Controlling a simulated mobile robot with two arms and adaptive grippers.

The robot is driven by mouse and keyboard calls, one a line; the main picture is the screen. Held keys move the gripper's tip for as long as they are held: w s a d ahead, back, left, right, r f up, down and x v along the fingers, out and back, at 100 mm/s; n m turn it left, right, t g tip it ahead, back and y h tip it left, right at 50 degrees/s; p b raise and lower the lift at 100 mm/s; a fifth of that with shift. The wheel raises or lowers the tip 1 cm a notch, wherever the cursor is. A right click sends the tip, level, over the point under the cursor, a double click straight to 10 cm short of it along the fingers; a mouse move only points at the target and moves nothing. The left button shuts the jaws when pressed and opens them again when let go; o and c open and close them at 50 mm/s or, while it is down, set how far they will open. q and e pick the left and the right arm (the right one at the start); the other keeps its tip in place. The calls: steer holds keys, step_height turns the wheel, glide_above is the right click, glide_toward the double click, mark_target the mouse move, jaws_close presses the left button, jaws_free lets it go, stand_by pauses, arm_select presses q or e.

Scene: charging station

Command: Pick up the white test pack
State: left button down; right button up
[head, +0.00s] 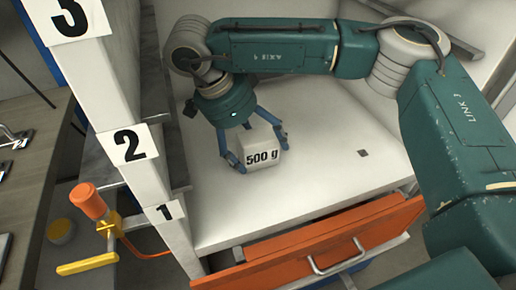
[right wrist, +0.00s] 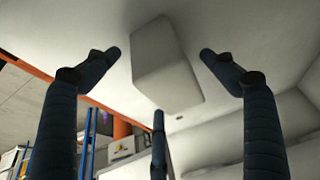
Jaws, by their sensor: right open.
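The white test pack (head: 262,150) is a small white block marked "500 g". It stands on the white shelf (head: 310,185) in the head view. My right gripper (head: 258,148) comes down over it from above, with its blue fingers around the pack's sides. In the right wrist view the pack (right wrist: 165,65) lies between the spread fingers of the right gripper (right wrist: 162,75). Gaps show between the fingertips and the pack, so the gripper is open and not holding it. My left gripper is not in view.
An orange drawer (head: 330,240) with a metal handle sticks out below the shelf's front edge. A white post with number plates (head: 133,145) stands to the left. An orange and yellow handled device (head: 95,215) is left of it. The shelf's front area is clear.

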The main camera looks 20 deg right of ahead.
steer(key=shift+x, duration=1.1)
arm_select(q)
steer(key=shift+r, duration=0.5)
arm_select(e)
steer(key=c, duration=1.7)
steer(key=shift+c, duration=0.2)
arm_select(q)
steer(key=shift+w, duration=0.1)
arm_select(e)
steer(key=shift+r, duration=0.2)
